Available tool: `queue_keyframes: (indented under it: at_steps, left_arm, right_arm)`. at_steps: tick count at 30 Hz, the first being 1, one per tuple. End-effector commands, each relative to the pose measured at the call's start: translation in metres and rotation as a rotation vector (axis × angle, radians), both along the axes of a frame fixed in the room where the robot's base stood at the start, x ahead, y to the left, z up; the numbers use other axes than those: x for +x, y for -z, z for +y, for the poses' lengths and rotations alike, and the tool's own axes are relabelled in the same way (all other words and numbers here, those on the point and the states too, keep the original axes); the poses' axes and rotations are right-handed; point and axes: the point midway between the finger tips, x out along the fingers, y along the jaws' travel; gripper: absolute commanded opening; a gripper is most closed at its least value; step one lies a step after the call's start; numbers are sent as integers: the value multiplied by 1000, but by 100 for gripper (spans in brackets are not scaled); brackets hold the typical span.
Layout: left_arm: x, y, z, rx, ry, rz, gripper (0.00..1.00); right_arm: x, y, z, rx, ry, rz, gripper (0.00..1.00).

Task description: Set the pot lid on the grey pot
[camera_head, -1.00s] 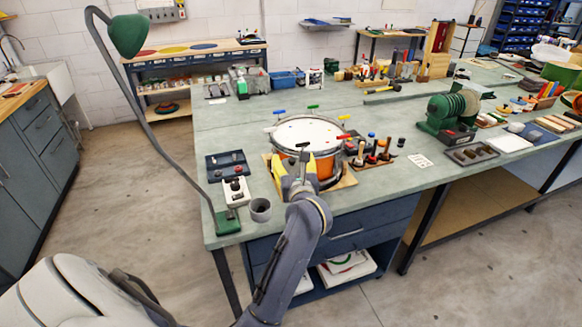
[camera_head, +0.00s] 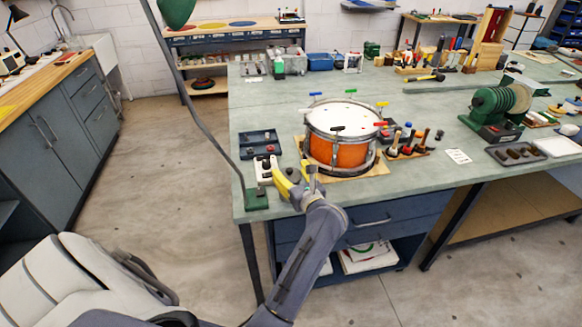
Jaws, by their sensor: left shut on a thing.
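My left gripper (camera_head: 297,176), with yellow fingers, is low over the front left part of the bench, between the drum and the green lamp base. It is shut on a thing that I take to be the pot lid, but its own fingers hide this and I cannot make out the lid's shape. The grey pot does not show clearly; the gripper and wrist cover the spot beside the lamp base where it stood. I cannot tell whether lid and pot touch. My right gripper is not in view.
An orange drum (camera_head: 338,152) with T-handled rods stands just right of the gripper. A green lamp base (camera_head: 257,199), a white box (camera_head: 264,168) and a dark tray (camera_head: 259,143) are on the left. A wooden tool rack (camera_head: 407,150) stands right of the drum.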

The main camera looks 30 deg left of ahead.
Motion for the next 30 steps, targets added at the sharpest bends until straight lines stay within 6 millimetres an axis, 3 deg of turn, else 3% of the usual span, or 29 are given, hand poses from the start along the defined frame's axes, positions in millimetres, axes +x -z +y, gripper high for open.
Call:
queue_keyframes:
  at_steps: [12, 30]
  left_arm:
    - [0, 27, 0, 1, 0, 0, 44]
    - [0, 31, 0, 1, 0, 0, 44]
  right_arm:
    - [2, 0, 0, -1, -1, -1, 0]
    - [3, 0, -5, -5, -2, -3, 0]
